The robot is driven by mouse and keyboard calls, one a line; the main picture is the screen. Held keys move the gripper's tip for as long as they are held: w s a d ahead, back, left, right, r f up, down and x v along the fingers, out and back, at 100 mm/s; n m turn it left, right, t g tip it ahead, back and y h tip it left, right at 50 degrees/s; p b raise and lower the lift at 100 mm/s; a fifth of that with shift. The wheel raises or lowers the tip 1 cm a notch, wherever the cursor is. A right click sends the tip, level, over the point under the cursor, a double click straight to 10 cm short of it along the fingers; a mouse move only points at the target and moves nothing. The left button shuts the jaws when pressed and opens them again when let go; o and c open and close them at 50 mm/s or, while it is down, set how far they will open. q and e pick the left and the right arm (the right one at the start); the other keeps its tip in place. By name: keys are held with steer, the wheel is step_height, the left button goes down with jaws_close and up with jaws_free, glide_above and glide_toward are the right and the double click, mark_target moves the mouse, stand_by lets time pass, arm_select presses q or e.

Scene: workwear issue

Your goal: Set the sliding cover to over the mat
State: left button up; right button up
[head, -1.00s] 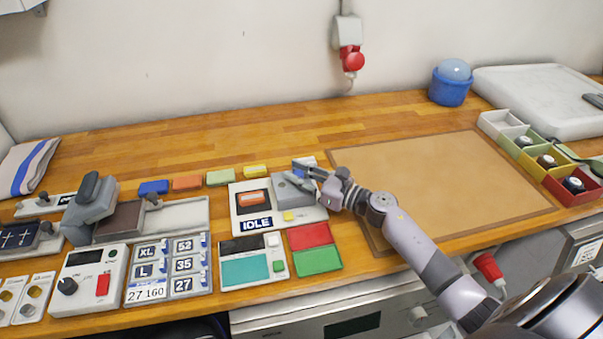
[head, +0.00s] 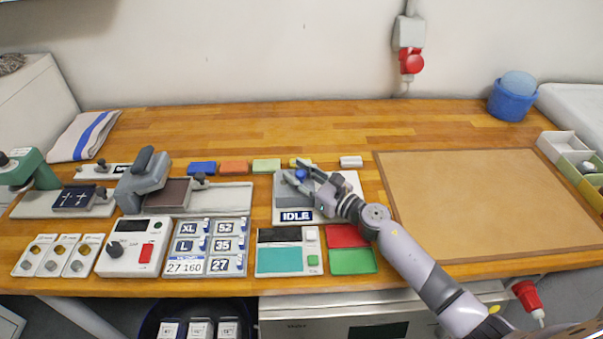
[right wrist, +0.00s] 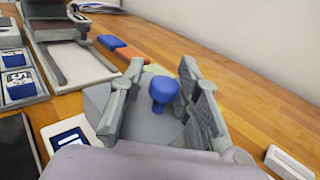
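The sliding cover is a grey piece with a blue knob (head: 301,174) on the white device labelled IDLE (head: 280,215). The cover sits toward the device's left part, and no orange pad shows there; my right gripper (head: 303,178) hides much of it. In the right wrist view the knob (right wrist: 163,90) stands up from the grey cover (right wrist: 150,128). My right gripper (right wrist: 160,82) has its fingers spread on both sides of the knob. A gap shows on the left; the right finger is very close, and I cannot tell whether it touches. My left gripper is out of view.
Coloured blocks (head: 233,168) and a white block (head: 351,162) lie behind the device. A grey press (head: 147,183) stands left. Red and green pads (head: 352,261) lie in front. A wide tan board (head: 480,200) lies clear at right.

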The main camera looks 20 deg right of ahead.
steer(key=shift+o, duration=0.9)
steer(key=shift+d, duration=0.1)
steer(key=v, duration=1.2)
